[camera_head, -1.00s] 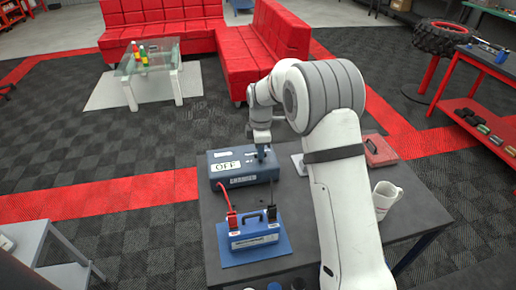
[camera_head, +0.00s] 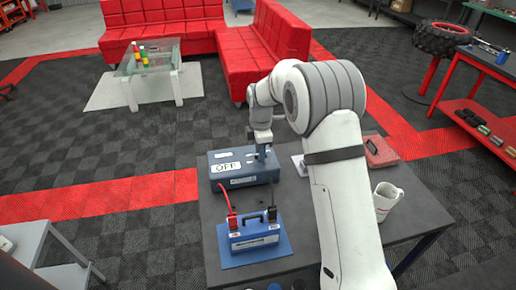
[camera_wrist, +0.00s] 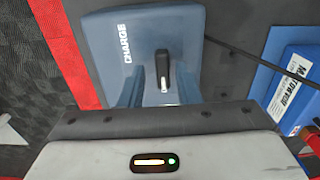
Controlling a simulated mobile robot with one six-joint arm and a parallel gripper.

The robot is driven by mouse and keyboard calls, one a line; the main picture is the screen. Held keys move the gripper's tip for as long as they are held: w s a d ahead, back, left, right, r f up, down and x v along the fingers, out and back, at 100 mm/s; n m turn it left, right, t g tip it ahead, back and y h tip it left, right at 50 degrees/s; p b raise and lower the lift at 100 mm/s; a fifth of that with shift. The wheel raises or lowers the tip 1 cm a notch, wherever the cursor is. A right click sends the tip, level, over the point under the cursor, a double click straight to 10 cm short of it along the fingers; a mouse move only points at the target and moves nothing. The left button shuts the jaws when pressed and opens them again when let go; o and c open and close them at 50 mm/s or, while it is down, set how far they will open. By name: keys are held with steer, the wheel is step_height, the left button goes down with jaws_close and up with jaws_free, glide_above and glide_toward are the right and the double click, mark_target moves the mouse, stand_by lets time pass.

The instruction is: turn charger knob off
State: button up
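The charger (camera_head: 228,179) is a blue-grey box on the dark table, with a white OFF label on its top. In the wrist view its top (camera_wrist: 103,67) carries the word CHARGE beside a black knob (camera_wrist: 162,68) with a pale tip. My gripper (camera_head: 262,152) points down at the right part of the charger. In the wrist view my gripper (camera_wrist: 158,90) has its two bluish fingers apart, one on each side of the knob's line, with a gap to the knob. The head view does not show the knob clearly, as my gripper covers it.
A blue battery (camera_head: 253,233) with red and black clamps stands on a blue mat in front of the charger. A white mug (camera_head: 386,200) and a red box (camera_head: 380,151) are on the right of the table (camera_head: 222,275). A dark cable runs near the battery.

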steer(key=shift+o, duration=0.3)
step_height(320, 180, up, 8)
steer(key=shift+f, duration=0.1)
stand_by(0.3)
